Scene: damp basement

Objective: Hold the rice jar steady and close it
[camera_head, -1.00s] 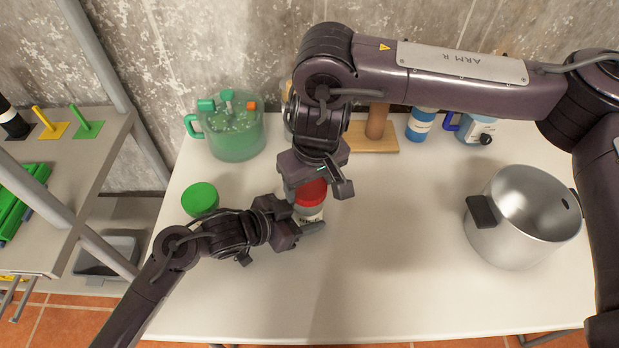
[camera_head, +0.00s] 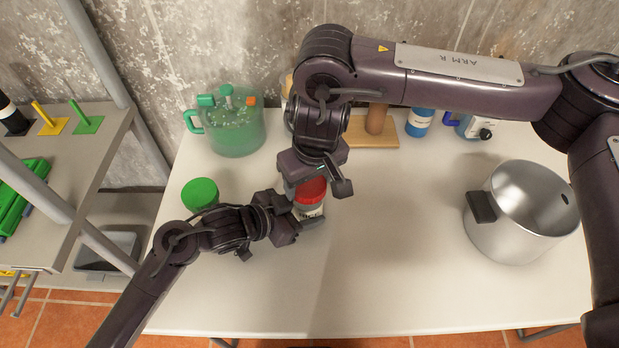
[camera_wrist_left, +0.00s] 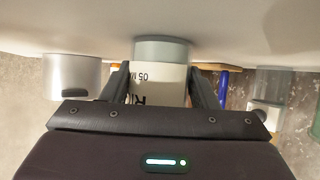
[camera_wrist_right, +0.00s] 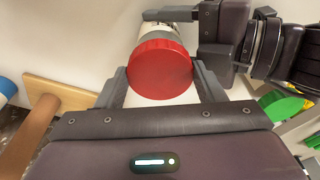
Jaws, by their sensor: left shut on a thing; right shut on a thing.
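The rice jar (camera_head: 309,211) stands on the white table, mostly hidden behind my grippers in the head view. Its pale label with dark lettering shows upside down in the left wrist view (camera_wrist_left: 158,82). My left gripper (camera_head: 303,213) is shut on the jar's body from the side. The red lid (camera_head: 312,190) sits at the top of the jar; in the right wrist view the lid (camera_wrist_right: 160,70) covers the jar's mouth, so the thread is hidden. My right gripper (camera_head: 316,186) is shut on the lid from above, a finger on each side.
A steel pot (camera_head: 508,232) stands right. The table's front middle is clear.

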